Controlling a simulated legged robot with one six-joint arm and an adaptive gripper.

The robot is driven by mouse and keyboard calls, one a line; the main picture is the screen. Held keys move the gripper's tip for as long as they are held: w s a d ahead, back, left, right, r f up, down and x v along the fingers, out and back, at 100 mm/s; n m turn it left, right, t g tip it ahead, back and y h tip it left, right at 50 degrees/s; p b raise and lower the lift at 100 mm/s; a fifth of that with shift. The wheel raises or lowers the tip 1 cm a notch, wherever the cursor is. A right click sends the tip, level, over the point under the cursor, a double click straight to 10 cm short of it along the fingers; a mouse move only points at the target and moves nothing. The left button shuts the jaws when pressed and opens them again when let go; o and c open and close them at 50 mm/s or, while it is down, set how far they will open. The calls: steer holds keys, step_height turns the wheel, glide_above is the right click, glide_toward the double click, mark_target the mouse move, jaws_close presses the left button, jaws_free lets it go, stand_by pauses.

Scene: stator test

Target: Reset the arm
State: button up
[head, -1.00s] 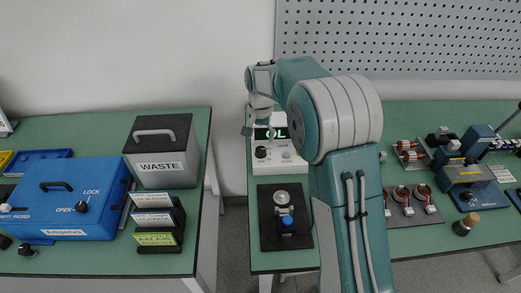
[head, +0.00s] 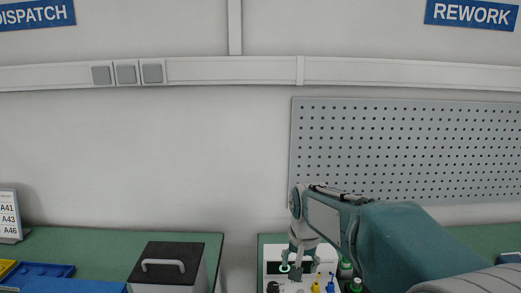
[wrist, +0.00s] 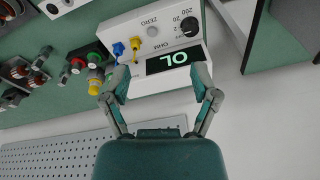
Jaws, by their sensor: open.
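My gripper (head: 298,268) is at the end of my teal arm and points down in the head view.
Blue and yellow plugs sit in the meter. A perforated panel (head: 400,145) hangs behind.

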steer(key=s+d+r+n+t, duration=0.1)
steer(key=s+d, duration=0.2)
steer(key=s, duration=0.8)
steer(key=s+d+r+n+t, duration=0.2)
steer(key=s+d, duration=0.1)
steer(key=s, duration=0.9)
steer(key=shift+s+d+r+t, duration=0.15)
steer(key=shift+s+r+t, duration=0.05)
steer(key=shift+s+t, duration=0.1)
